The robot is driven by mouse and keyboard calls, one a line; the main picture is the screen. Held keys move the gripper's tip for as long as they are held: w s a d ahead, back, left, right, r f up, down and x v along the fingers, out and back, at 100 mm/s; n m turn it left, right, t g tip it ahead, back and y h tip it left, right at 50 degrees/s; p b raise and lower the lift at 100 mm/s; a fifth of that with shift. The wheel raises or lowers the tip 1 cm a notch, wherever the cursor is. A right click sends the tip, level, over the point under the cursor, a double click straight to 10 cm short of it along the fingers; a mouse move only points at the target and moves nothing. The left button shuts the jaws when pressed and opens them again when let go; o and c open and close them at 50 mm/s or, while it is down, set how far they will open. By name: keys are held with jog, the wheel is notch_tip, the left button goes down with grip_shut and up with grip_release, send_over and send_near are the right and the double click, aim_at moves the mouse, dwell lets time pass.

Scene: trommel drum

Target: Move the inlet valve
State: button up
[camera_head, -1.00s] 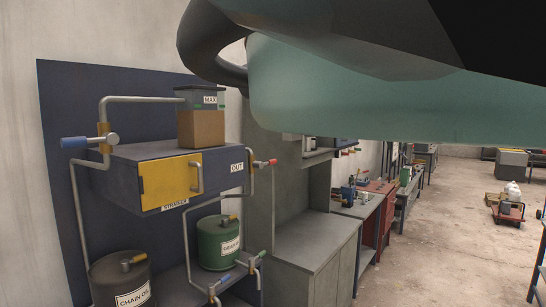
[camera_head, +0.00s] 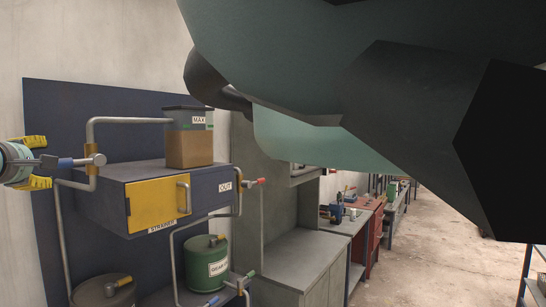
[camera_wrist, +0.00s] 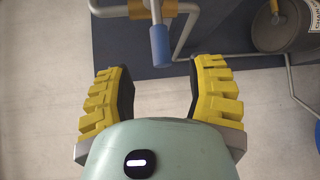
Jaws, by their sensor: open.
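The inlet valve has a blue handle (camera_head: 66,163) and a brass body (camera_head: 95,160) on the grey pipe left of the yellow-doored strainer box (camera_head: 157,203); no inlet label is readable. The handle points left, toward my gripper (camera_head: 43,162), whose yellow fingers show at the left edge. In the wrist view my gripper (camera_wrist: 160,75) is open and empty. The blue handle (camera_wrist: 160,45) is centred just ahead of the gap, its near end about level with the fingertips. I cannot tell whether anything touches it.
A box marked MAX (camera_head: 189,140) stands on the strainer box. A green drum (camera_head: 207,262) and a dark drum (camera_head: 103,291) are below. Grey pipes run close around the valve. My arm covers the upper right.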

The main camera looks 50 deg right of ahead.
aim_at(60, 163)
jog(key=p+x, duration=0.4)
jog(key=x, duration=0.2)
jog(key=shift+w+d+p, duration=0.25)
jog(key=shift+d+p, duration=0.1)
jog(key=shift+w+d+p, duration=0.4)
jog(key=shift+d+p, duration=0.1)
jog(key=shift+p, duration=0.2)
jog(key=shift+w+d+f+p, duration=0.2)
jog(key=shift+w+d+p, duration=0.1)
jog(key=shift+w+p, duration=0.2)
grip_shut()
